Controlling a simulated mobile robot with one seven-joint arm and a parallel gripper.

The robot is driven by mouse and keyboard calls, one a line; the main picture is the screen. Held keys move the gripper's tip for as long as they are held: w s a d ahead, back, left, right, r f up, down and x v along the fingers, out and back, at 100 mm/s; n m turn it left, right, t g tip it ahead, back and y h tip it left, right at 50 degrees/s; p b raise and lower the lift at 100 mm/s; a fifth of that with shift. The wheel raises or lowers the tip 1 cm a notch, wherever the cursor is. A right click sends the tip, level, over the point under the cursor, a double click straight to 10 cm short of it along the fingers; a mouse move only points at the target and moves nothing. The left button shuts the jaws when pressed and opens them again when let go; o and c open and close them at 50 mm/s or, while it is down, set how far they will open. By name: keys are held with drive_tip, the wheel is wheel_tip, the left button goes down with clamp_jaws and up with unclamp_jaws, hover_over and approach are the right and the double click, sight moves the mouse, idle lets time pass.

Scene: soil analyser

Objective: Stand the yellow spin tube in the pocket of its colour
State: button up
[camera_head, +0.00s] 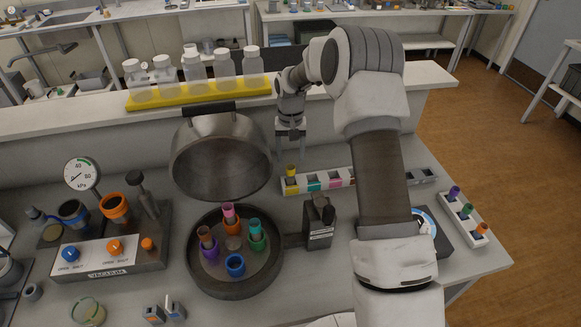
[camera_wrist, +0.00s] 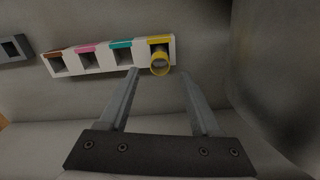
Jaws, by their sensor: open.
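The yellow spin tube (camera_head: 291,171) stands in the yellow-marked pocket at the left end of a white rack (camera_head: 318,182) in the head view. In the wrist view the tube (camera_wrist: 160,68) shows its round mouth inside the yellow-edged pocket (camera_wrist: 160,40) at the right end of the rack; its lower part is hidden by the pocket. My gripper (camera_head: 290,131) is above the tube in the head view, pointing down. In the wrist view my gripper (camera_wrist: 159,76) has its fingers apart, with nothing between them. The tube lies just past the fingertips.
Teal, pink and brown pockets (camera_wrist: 89,58) beside the yellow one look empty. A round centrifuge (camera_head: 234,290) with its lid (camera_head: 221,160) raised stands left, holding several tubes. A white rack of tubes (camera_head: 463,214) is at right. Bottles (camera_head: 195,67) line the shelf behind.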

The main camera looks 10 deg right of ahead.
drive_tip(key=s+r+t, duration=0.1)
drive_tip(key=s+r, duration=0.4)
drive_tip(key=r, duration=0.3)
drive_tip(key=s+r+n+t, duration=0.1)
drive_tip(key=s+r, duration=0.4)
drive_tip(key=r, duration=0.3)
drive_tip(key=s+r+t, duration=0.1)
drive_tip(key=s+r, duration=0.4)
drive_tip(key=r, duration=0.3)
drive_tip(key=s+r+n+t, duration=0.1)
drive_tip(key=s+t, duration=0.1)
drive_tip(key=s, duration=1.8)
drive_tip(key=shift+s+r+t, duration=0.15)
drive_tip(key=shift+s+t, duration=0.15)
drive_tip(key=shift+s, duration=0.05)
